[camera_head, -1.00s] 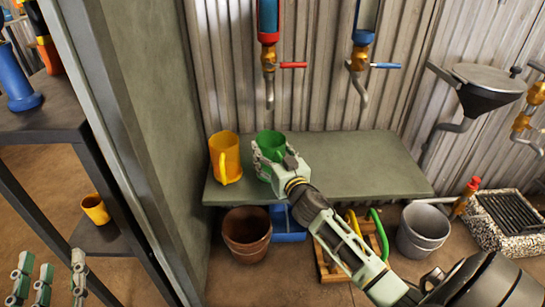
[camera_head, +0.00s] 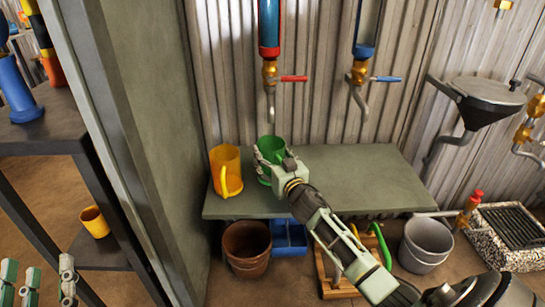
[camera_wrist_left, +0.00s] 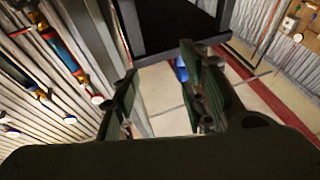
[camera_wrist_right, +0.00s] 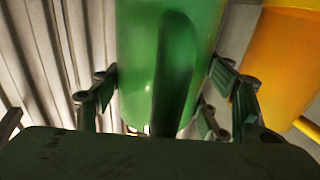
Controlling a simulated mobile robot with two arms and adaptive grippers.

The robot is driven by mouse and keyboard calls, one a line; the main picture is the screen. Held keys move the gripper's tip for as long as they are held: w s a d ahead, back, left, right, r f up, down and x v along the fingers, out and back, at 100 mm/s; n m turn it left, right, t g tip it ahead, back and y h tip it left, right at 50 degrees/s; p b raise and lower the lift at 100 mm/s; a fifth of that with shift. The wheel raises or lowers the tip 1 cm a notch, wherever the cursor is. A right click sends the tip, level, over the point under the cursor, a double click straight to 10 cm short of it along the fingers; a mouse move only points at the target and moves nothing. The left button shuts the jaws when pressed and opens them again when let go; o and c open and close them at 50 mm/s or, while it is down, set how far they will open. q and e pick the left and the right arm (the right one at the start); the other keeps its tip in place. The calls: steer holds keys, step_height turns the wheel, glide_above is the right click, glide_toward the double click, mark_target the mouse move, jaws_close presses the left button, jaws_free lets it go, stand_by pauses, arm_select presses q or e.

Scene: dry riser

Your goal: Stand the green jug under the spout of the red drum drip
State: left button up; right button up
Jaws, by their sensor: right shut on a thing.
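The green jug (camera_head: 273,146) is upright at the back of the grey-green bench. It also fills the middle of the right wrist view (camera_wrist_right: 165,60), its handle facing the camera. My right gripper (camera_head: 268,164) is shut on it, with fingers on both sides of its body. The red drum drip (camera_head: 269,28) hangs on the wall above, and its spout (camera_head: 271,112) ends just above the jug's rim in the picture. I cannot tell whether the jug's base touches the bench. My left gripper (camera_wrist_left: 155,95) is open and empty, low at the left of the head view.
A yellow jug (camera_head: 226,170) stands close left of the green one on the bench (camera_head: 350,180). A blue drip (camera_head: 363,70) hangs to the right. The bench's right part is clear. A pot (camera_head: 246,248), a blue bin (camera_head: 290,238) and a bucket (camera_head: 425,245) sit below.

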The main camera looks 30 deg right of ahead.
arm_select(q)
steer(key=shift+s+r+t, duration=0.35)
steer(key=shift+r+t, duration=0.15)
steer(key=shift+r, duration=0.3)
arm_select(e)
steer(key=shift+f, duration=0.35)
arm_select(q)
steer(key=shift+s+r, duration=0.15)
arm_select(e)
steer(key=shift+f, duration=0.1)
steer(key=o, duration=1.3)
steer(key=shift+s+f, duration=0.1)
steer(key=shift+f, duration=0.05)
steer(key=s, duration=0.4)
steer(key=s+a, duration=0.1)
steer(key=s, duration=0.2)
steer(key=s+a, duration=0.1)
steer(key=s, duration=0.3)
steer(key=shift+s+a+r, duration=0.2)
steer(key=shift+s+r, duration=0.1)
steer(key=shift+s, duration=0.05)
